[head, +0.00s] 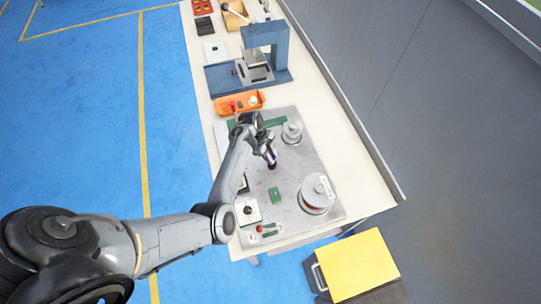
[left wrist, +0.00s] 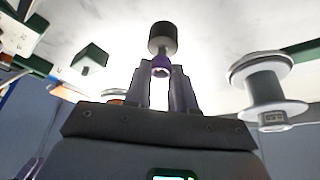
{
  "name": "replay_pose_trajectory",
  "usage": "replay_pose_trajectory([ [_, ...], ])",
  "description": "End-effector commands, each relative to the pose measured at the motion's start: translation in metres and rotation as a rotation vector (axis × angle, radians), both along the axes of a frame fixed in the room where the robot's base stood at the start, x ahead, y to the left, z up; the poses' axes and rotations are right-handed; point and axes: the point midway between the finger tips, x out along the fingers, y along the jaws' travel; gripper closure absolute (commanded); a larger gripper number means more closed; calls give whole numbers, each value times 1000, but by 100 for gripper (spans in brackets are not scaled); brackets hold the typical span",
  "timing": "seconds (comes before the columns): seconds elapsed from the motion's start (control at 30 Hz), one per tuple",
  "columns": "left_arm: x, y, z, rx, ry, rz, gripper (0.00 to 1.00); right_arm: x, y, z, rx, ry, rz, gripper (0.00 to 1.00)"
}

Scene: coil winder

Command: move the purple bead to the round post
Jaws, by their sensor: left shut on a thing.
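My left gripper (head: 270,151) is above the middle of the grey plate (head: 300,160), its fingers pointing down. It is shut on the small purple bead (head: 273,156). In the left wrist view the purple bead (left wrist: 160,70) sits between the two fingertips (left wrist: 161,77). Straight beyond it, in line with the bead, is a dark round post (left wrist: 162,37) with a narrower pale part on the bead's side. The post also shows as a dark spot (head: 272,166) just below the bead in the head view. I cannot tell whether the bead is around the post's narrow part or only close to it.
Two pale spools stand on the plate, a small one (head: 292,131) behind and a large one (head: 316,190) in front. A green block (head: 274,194) lies near the front. An orange tray (head: 238,102) and a blue press (head: 262,60) stand farther back.

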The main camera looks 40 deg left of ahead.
Motion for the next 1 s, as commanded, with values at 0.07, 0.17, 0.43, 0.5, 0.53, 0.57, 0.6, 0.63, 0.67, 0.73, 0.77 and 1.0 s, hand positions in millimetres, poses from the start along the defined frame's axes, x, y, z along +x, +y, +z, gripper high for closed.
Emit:
replay_pose_trajectory([
  [0.07, 0, 0, -3, 0, 0, 0, 100, 0, 0, -2, 0, 0, 0, 57],
  [0.17, 0, 0, -6, 0, -1, 1, 100, 0, 0, -4, 0, 0, 0, 57],
  [0.43, 0, 0, -14, 0, 0, -1, 100, 0, 1, -8, 4, 0, -3, 57],
  [0.5, 0, 0, -16, 0, 0, -1, 100, 0, 1, -9, 6, 0, -4, 57],
  [0.53, 0, 0, -17, 0, 0, -1, 100, 0, 1, -10, 7, 0, -5, 57],
  [0.57, 0, 0, -18, 0, 0, -1, 100, 0, 2, -10, 7, 0, -5, 57],
  [0.6, 0, 0, -19, 0, 0, 0, 100, 0, 2, -11, 8, -1, -6, 57],
  [0.63, 0, 0, -19, 0, 0, 0, 100, 0, 2, -11, 9, -1, -7, 57],
  [0.67, 0, 0, -20, 0, 0, 0, 100, 0, 2, -11, 10, -1, -6, 57],
  [0.73, 0, 0, -21, 0, 0, 0, 100, 0, 2, -12, 10, -1, -7, 57],
  [0.77, 0, 0, -21, 0, 0, 0, 74, 0, 2, -12, 10, -1, -7, 57],
  [1.0, 0, 0, -20, 0, 0, 0, 46, 1, 2, -11, 10, -1, -7, 57],
])
